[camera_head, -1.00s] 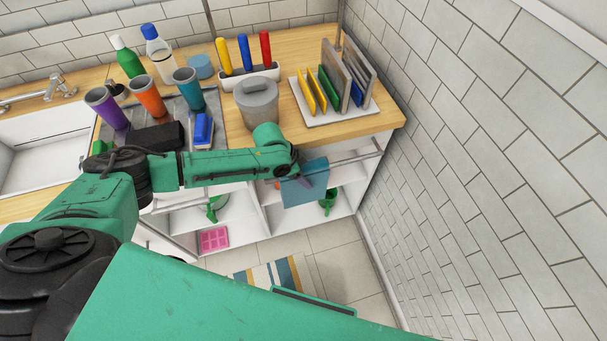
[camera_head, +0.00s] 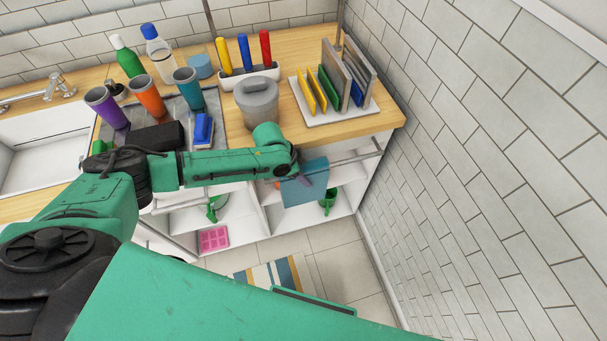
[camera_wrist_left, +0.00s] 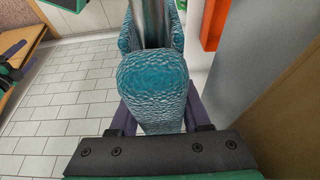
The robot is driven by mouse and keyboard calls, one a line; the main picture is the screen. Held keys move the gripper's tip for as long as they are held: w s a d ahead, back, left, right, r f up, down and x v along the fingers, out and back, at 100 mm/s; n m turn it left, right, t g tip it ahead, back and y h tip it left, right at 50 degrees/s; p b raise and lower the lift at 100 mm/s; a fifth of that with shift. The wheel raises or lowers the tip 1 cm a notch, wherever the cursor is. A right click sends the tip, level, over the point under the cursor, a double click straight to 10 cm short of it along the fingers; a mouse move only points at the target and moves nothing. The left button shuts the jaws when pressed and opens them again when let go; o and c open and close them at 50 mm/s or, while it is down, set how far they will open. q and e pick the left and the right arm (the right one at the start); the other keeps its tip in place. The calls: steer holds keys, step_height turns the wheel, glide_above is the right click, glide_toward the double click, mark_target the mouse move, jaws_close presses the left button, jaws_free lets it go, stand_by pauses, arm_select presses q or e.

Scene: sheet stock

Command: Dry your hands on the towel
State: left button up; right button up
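The blue-teal towel (camera_head: 312,184) hangs from the metal rail (camera_head: 352,158) at the front of the counter's right end. My left gripper (camera_head: 303,181) is at the towel, its fingers small and partly covered by my wrist in the head view. In the left wrist view the textured towel (camera_wrist_left: 152,88) fills the space between the two dark purple fingers, one on each side. I cannot tell whether the fingers press on the cloth or only stand around it. My right gripper is not in view.
The counter above holds a grey lidded pot (camera_head: 257,102), a rack with boards (camera_head: 330,115), cups and bottles. Open shelves below hold a pink item (camera_head: 214,239) and green items. A tiled wall (camera_head: 470,150) stands close on the right. A striped mat (camera_head: 268,274) lies on the floor.

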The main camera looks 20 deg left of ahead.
arm_select(q)
steer(key=o, duration=0.5)
steer(key=v, duration=1.4)
steer(key=shift+a+r+b, duration=0.1)
steer(key=shift+r+b, duration=0.2)
